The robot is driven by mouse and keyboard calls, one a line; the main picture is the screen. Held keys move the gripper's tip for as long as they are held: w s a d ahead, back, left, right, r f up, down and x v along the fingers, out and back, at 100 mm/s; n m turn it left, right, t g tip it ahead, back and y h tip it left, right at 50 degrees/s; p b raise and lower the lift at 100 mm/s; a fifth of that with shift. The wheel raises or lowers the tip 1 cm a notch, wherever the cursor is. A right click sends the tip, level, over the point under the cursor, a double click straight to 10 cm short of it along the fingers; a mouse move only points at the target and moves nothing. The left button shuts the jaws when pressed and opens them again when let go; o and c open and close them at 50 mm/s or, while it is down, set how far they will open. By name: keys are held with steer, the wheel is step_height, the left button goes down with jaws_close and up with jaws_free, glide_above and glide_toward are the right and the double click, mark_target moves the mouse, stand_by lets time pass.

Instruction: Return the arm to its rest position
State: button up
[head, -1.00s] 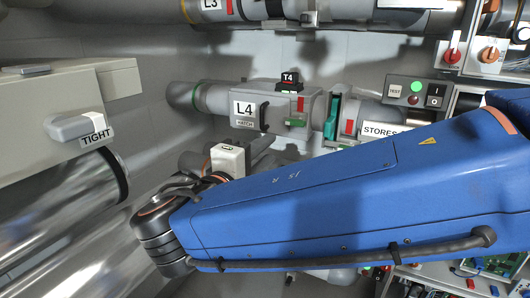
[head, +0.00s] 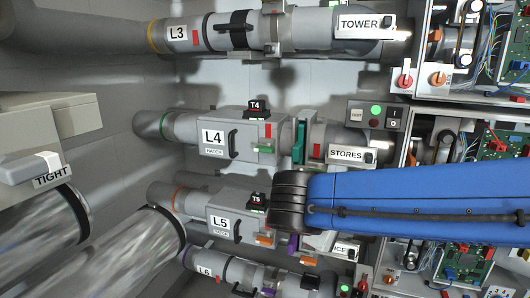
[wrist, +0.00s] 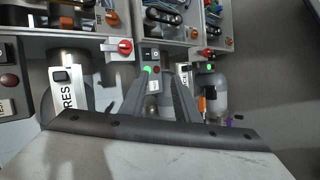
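My blue arm (head: 430,190) reaches in from the right edge of the head view, and its dark joint (head: 291,198) covers part of the L5 tube line (head: 190,205). My gripper is hidden in the head view. In the wrist view my gripper (wrist: 158,80) shows as two dark grey fingers, with a gap between their tips. Nothing is held in that gap. A switch panel with a green lamp (wrist: 147,70) shows behind and between the fingers.
The L4 line (head: 213,137) and L3 line (head: 178,32) run above my arm, and the L6 line (head: 206,271) below. A grey box marked TIGHT (head: 50,178) stands at left. Open electrical cabinets (head: 500,140) fill the right side. A red knob (wrist: 125,46) shows in the wrist view.

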steer(key=s+d+f+m+g+y, duration=0.2)
steer(key=s+d+f+m+y, duration=0.5)
steer(key=s, duration=0.7)
steer(key=shift+d+f+m+g+y, duration=0.4)
steer(key=shift+d+f+m, duration=0.8)
steer(key=shift+f, duration=0.85)
steer(key=shift+d, duration=0.1)
